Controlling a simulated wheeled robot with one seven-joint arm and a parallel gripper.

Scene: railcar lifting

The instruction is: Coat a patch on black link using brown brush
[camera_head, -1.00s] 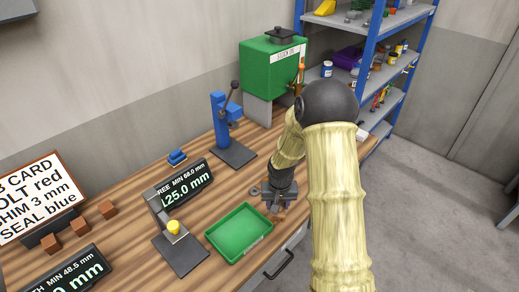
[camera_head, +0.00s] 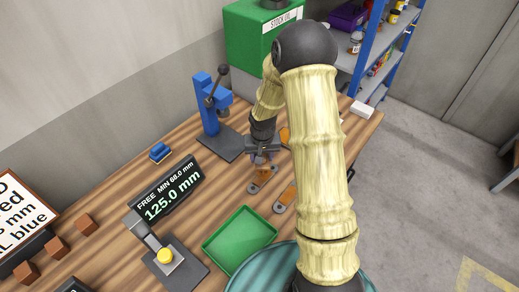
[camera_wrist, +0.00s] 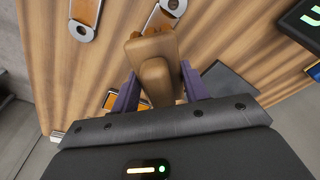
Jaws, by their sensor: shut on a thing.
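My gripper (camera_head: 263,152) is low over the bench, to the right of the blue press. In the wrist view my gripper (camera_wrist: 152,92) is shut on a tan-brown block-like handle, which I take for the brown brush (camera_wrist: 152,50). The wrist view shows one link at the top left (camera_wrist: 85,15). I cannot tell which is the black link.
A blue press (camera_head: 208,105) stands left of my gripper. A display reading 125.0 mm (camera_head: 168,188) lies at the left. A green stock box (camera_head: 245,45) stands at the back.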

